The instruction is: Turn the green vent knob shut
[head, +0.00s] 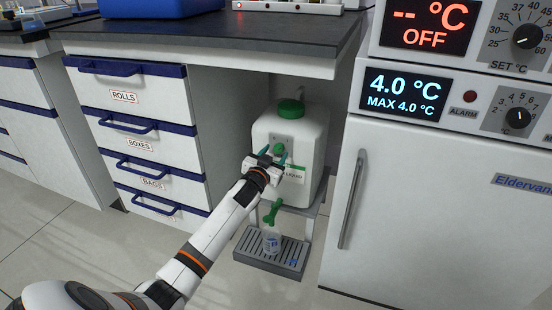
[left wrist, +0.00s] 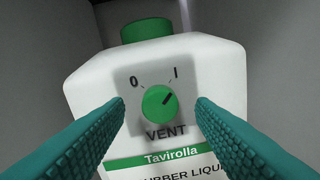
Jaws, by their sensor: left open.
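The green vent knob (left wrist: 160,104) sits on a grey plate (left wrist: 133,72) on the front of a white container (left wrist: 85,82). The plate is marked 0 at upper left, I at upper right and VENT below. The knob's dark pointer line slants to the upper right, toward the I. In the head view the knob (head: 280,149) shows just beyond my left gripper (head: 270,159). In the left wrist view the open teal fingers reach toward the plate on either side of the knob, apart from it. My right gripper is not in view.
The container stands on a grey stand under the bench top (head: 200,42). Below are a green tap (head: 272,211) and a cup (head: 271,241) on a drip tray (head: 257,262). Drawers (head: 140,92) stand left, a white fridge (head: 430,200) right.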

